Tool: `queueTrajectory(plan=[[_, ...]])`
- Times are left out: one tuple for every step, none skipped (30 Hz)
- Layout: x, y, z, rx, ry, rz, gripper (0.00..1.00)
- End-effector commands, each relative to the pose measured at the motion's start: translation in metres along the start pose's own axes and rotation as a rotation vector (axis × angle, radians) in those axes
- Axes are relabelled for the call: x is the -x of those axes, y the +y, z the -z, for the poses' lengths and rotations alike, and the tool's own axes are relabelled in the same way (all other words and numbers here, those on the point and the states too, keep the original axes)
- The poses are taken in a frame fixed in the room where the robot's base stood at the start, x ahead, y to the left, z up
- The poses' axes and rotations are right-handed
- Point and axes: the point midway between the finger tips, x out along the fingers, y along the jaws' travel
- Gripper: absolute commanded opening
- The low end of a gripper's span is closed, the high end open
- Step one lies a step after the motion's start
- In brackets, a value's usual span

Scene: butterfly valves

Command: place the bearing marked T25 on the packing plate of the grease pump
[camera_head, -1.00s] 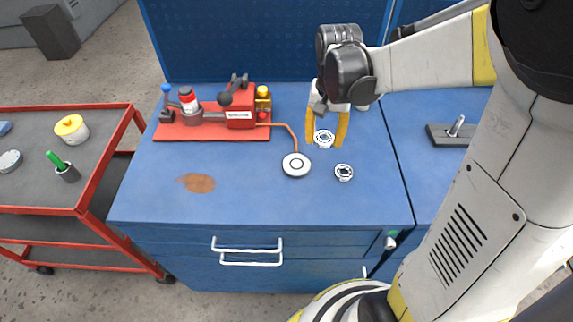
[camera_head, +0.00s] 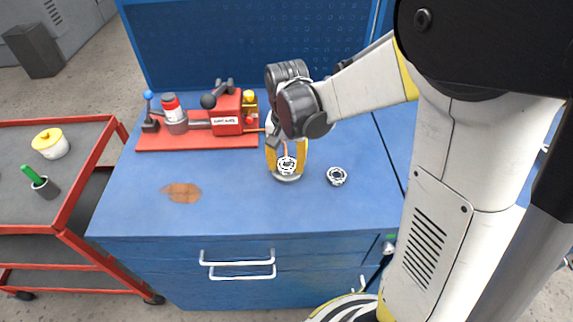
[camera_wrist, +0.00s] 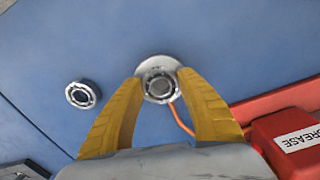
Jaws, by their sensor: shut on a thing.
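My gripper (camera_head: 287,163) has its yellow fingers shut on a bearing (camera_head: 286,166), a light ring with dark balls. It also shows between the fingertips in the wrist view (camera_wrist: 158,89). The pale round packing plate (camera_wrist: 150,66) lies right behind the held bearing in the wrist view, its rim showing around it. In the head view the plate is mostly hidden by the bearing and fingers. Whether bearing and plate touch, I cannot tell. The red grease pump (camera_head: 226,118) stands behind, with an orange hose (camera_wrist: 180,120) leading to the plate. No T25 mark is legible.
A second bearing (camera_head: 337,176) lies on the blue bench to the right; it also shows at left in the wrist view (camera_wrist: 82,94). A brown stain (camera_head: 182,193) marks the bench at left. A red cart (camera_head: 75,195) stands left. The bench front is clear.

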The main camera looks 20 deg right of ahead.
Motion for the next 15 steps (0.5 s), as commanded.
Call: queueTrajectory(plan=[[-0.002,0.0,0.0001,0.0,0.0,0.0,0.09],[-0.0032,0.0,0.0001,0.0,0.0,0.0,0.09],[-0.0038,0.0,0.0001,0.0,0.0,0.0,0.47],[-0.0031,0.0,0.0001,0.0,0.0,0.0,0.56],[-0.0029,0.0,0.0001,0.0,0.0,0.0,0.64],[-0.0028,0.0,0.0001,0.0,0.0,0.0,0.64],[-0.0028,0.0,0.0001,0.0,0.0,0.0,0.64],[-0.0027,0.0,0.0001,0.0,0.0,0.0,0.64],[-0.0027,0.0001,0.0001,0.0,0.0,0.0,0.64],[-0.0027,0.0001,0.0001,0.0,0.0,0.0,0.64],[-0.0027,0.0001,0.0001,0.0,0.0,0.0,0.64],[-0.0027,0.0001,0.0001,0.0,0.0,0.0,0.64],[-0.0026,0.0001,0.0,0.0,0.0,0.0,0.64],[-0.002,0.0001,0.0,0.0,0.0,0.0,0.64],[-0.0003,0.0,0.0,0.0,0.0,0.0,0.64]])
